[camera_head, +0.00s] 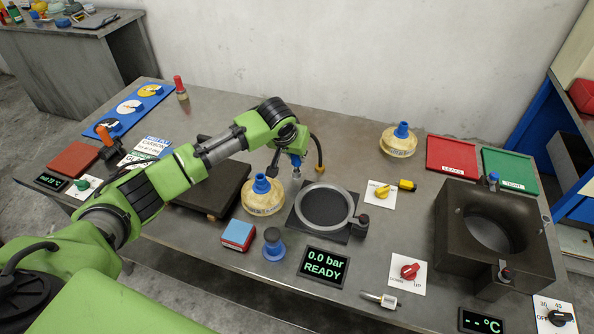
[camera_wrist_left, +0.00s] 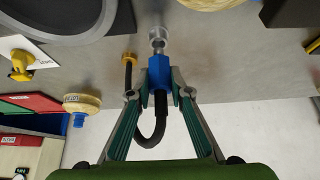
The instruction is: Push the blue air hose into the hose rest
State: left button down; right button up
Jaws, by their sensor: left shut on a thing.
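My left gripper (camera_head: 294,153) is over the table behind the round dark plate, with its fingers pointing down. In the left wrist view the gripper (camera_wrist_left: 159,92) is shut on the blue air hose (camera_wrist_left: 158,73), around its blue body. The hose's black tube loops back between the fingers. Its metal tip points at a pale grey cylindrical cup, apparently the hose rest (camera_wrist_left: 158,34). The tip overlaps the cup's near edge; I cannot tell whether it has entered. In the head view the grey rest (camera_head: 296,181) stands just below the blue body (camera_head: 296,160). My right gripper is not in view.
A round plate with a grey ring (camera_head: 325,207) lies close to the rest. A yellow-white bottle with a blue cap (camera_head: 263,197) stands left of it. A brass hose fitting (camera_head: 320,169) is close on the right. Table behind the gripper is clear.

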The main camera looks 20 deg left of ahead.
aim_at(295, 160)
pick_arm(q)
jog(key=shift+f, duration=0.4)
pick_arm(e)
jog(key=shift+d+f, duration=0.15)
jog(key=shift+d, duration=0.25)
pick_arm(q)
jog(key=shift+f+b, duration=0.5)
jog(key=shift+f, duration=0.45)
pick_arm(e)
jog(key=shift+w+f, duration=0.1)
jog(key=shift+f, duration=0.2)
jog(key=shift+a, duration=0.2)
pick_arm(q)
jog(key=shift+f, duration=0.2)
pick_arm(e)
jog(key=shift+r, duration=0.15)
pick_arm(q)
jog(key=c, duration=1.8)
grip_release()
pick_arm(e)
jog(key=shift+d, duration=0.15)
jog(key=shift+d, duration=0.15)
pick_arm(q)
jog(key=v, duration=1.2)
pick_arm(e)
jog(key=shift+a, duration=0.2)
